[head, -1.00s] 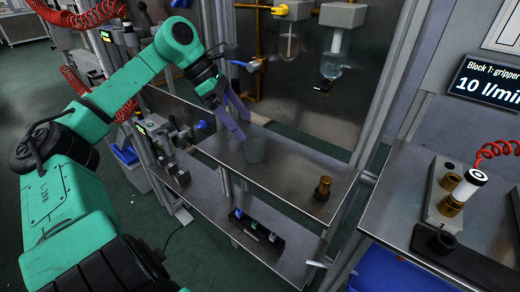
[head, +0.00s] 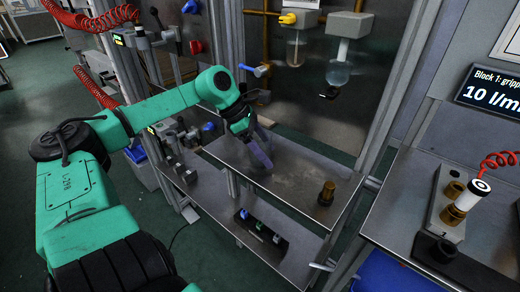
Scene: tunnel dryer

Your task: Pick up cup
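A faint, see-through grey cup (head: 254,163) stands on the upper metal shelf (head: 295,171) left of centre in the head view. My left gripper (head: 262,158) reaches down at the cup from the upper left. Its purple fingers overlap the cup in the picture and hide most of it. I cannot tell whether the fingers touch the cup, are around it or are in front of it, nor whether they are open or shut. My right gripper is not in view.
A brass fitting (head: 326,193) stands on the same shelf, right of the cup. Upright frame posts flank the shelf. Glass vessels (head: 336,73) hang behind it. At right, a bench (head: 395,205) carries a block with brass fittings and a red coiled hose.

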